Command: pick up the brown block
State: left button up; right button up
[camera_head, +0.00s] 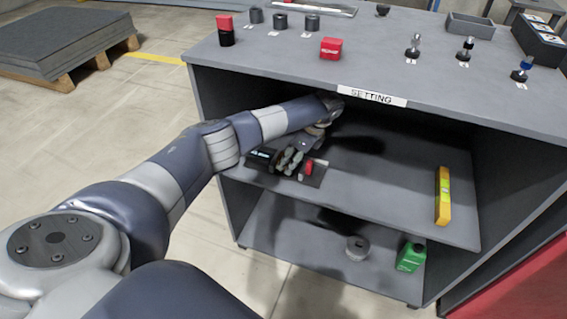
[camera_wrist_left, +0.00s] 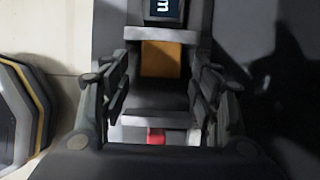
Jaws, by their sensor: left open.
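The brown block (camera_wrist_left: 161,60) shows in the left wrist view as an orange-brown face framed by my open left gripper (camera_wrist_left: 160,80). I cannot tell whether the fingers touch it. In the head view my left gripper (camera_head: 293,160) reaches down into the cabinet, low over the left part of the middle shelf. The block cannot be made out there, hidden by the gripper. My right gripper is not in view.
A black device with a display (camera_head: 262,155) and a red item (camera_head: 309,167) lie close to the gripper. A yellow level (camera_head: 443,196) lies right on the middle shelf (camera_head: 385,190). The cabinet top (camera_head: 380,60) overhangs my arm. The shelf centre is clear.

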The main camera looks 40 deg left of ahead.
pick_arm(q)
jog(key=c, duration=1.2)
jog(key=shift+c, duration=0.2)
